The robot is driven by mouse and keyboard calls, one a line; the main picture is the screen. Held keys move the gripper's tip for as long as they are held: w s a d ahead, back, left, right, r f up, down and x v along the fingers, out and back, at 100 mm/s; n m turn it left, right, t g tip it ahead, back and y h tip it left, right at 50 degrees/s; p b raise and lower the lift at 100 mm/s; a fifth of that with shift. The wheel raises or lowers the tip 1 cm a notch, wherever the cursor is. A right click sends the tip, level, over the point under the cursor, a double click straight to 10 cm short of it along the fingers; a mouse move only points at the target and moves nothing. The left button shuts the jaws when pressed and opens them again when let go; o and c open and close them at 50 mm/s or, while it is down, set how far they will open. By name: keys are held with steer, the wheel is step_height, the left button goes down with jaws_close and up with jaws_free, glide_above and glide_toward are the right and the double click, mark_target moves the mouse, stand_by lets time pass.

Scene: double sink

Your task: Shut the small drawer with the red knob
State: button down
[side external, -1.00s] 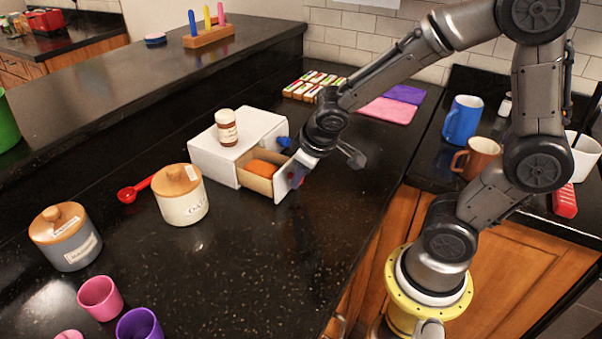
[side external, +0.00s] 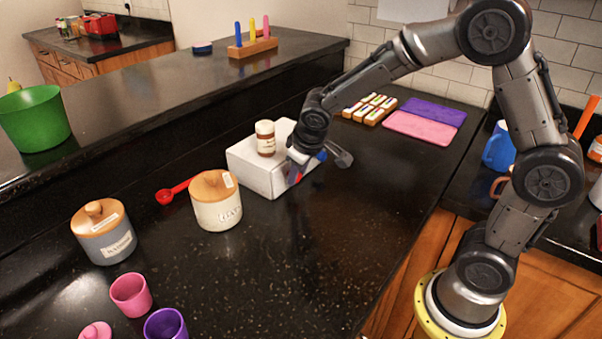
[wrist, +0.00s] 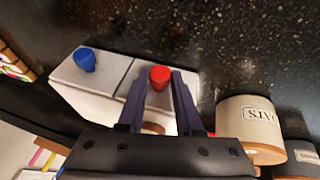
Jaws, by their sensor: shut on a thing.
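The white box with two small drawers stands on the black counter in the side view (side external: 252,172). In the wrist view, the red knob (wrist: 160,74) sits between my two fingertips, on a drawer front that looks level with the front beside it. No gap at that drawer shows in the side view. My gripper (wrist: 158,88) is shut on the red knob; in the side view it is at the box's front right (side external: 297,172) and hides part of the front. The blue knob (wrist: 86,59) is on the other drawer front.
Wooden blocks (side external: 370,108) and a pink mat (side external: 421,127) are behind.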

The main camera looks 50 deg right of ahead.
steer(key=c, duration=0.9)
jaws_free()
steer(key=shift+w+r, duration=0.1)
steer(key=shift+w, duration=0.25)
steer(key=o, duration=0.3)
steer(key=shift+s, duration=0.15)
steer(key=v, duration=1.3)
steer(key=shift+s+a+r, duration=0.1)
steer(key=shift+s+r, duration=0.15)
